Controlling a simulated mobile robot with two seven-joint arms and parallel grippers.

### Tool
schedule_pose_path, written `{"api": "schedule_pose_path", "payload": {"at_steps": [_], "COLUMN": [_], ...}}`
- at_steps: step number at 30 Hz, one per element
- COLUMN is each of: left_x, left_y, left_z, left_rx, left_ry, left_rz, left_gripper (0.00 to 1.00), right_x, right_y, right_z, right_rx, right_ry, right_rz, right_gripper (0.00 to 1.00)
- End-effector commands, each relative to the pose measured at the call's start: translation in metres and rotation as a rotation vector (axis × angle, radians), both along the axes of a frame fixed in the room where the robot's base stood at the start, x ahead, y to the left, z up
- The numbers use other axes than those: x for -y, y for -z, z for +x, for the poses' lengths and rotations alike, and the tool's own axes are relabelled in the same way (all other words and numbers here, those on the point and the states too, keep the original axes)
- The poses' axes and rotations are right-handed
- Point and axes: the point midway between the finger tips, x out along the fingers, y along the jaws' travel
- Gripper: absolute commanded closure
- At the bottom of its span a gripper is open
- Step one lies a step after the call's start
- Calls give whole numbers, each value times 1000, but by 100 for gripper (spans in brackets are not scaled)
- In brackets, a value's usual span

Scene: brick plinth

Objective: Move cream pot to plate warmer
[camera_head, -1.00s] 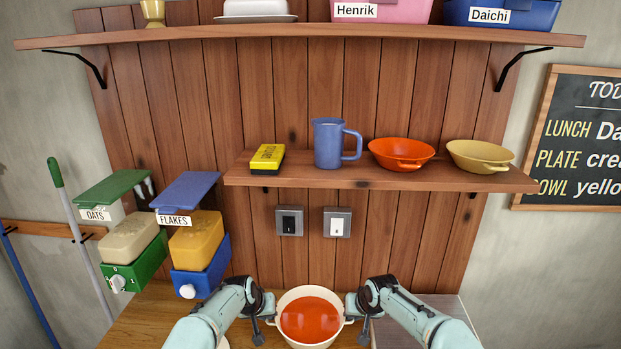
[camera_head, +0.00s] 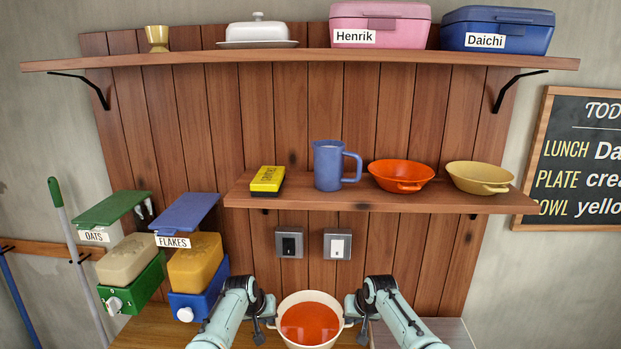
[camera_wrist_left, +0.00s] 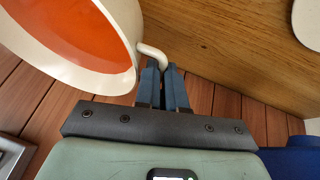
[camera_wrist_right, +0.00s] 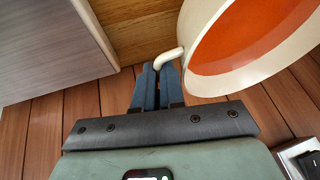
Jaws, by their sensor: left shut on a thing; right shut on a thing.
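The cream pot (camera_head: 310,319), full of orange-red liquid, is upright at the bottom centre of the head view. My left gripper (camera_head: 268,322) is shut on its left handle, as the left wrist view (camera_wrist_left: 160,65) shows. My right gripper (camera_head: 352,322) is shut on its right handle, seen also in the right wrist view (camera_wrist_right: 160,68). I cannot tell how high the pot is above the counter. A grey flat-topped unit (camera_head: 448,332), likely the plate warmer, stands right of the pot.
The wooden counter (camera_head: 160,330) shows at left and centre. Oats (camera_head: 128,262) and flakes (camera_head: 197,265) dispensers stand at the left. A shelf (camera_head: 380,199) above holds a sponge, blue mug and two bowls. Two switches (camera_head: 337,244) are on the wall behind.

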Motion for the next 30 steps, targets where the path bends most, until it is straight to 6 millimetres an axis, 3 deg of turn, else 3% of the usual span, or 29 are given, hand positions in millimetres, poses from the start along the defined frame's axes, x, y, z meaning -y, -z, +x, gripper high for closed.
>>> {"api": "schedule_pose_path", "payload": {"at_steps": [14,30], "left_x": [0,0], "left_y": [-11,-38], "left_z": [0,-33], "left_rx": [8,8], "left_ry": [-1,-2], "left_rz": [-1,-2], "left_gripper": [100,100], "right_x": [0,0], "right_y": [-11,-38], "right_z": [0,-33], "right_rx": [8,9], "right_ry": [0,-1], "right_rz": [2,1], "right_gripper": [100,100]}}
